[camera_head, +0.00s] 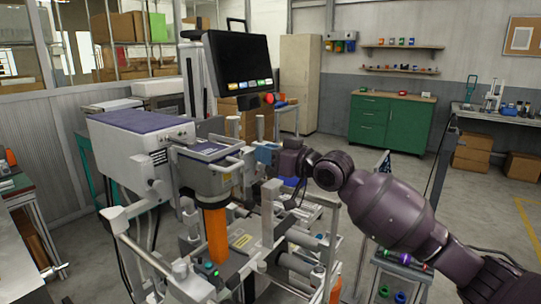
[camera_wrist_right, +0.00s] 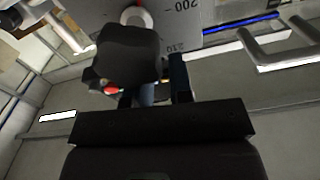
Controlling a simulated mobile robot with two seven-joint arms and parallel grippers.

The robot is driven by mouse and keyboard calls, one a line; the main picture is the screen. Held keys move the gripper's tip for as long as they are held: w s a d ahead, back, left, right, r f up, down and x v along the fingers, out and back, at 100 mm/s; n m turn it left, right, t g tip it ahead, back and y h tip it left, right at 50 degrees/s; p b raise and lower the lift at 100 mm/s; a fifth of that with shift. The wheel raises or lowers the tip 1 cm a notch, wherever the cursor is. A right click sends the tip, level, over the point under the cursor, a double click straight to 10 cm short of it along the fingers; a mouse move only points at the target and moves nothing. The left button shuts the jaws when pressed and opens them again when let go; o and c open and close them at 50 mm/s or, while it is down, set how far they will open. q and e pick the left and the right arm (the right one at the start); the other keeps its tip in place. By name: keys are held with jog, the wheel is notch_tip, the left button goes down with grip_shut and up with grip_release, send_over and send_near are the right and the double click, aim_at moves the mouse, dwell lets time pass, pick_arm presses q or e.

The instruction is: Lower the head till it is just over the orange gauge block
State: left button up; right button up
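An upright orange gauge block (camera_head: 216,237) stands on the machine bed in the head view, below the grey head (camera_head: 207,180). The head's lower edge covers the block's top in this view, so I cannot tell the gap between them. My right gripper (camera_head: 268,156) is at the right side of the head, by a small blue-grey part. In the wrist view a dark gripper body (camera_wrist_right: 160,122) fills the bottom, close to a grey plate (camera_wrist_right: 200,22) marked 200 and 210. I cannot see clearly whether its fingers are shut on anything. My left gripper is not in view.
A black monitor (camera_head: 238,66) with a red button stands above and behind the head. A white machine housing (camera_head: 130,150) is at the left. Pale rails (camera_head: 150,258) surround the block. A green cabinet (camera_head: 388,122) stands at the back, with open floor before it.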

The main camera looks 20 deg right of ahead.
jog(key=o, duration=0.7)
jog(key=shift+w+f, duration=0.15)
jog(key=shift+f, duration=0.65)
jog(key=shift+o, duration=0.9)
jog(key=shift+w+d, duration=0.1)
jog(key=shift+w, duration=0.15)
jog(key=shift+s+r, duration=0.2)
jog(key=shift+r, duration=0.05)
jog(key=v, duration=1)
jog(key=shift+s+d, duration=0.25)
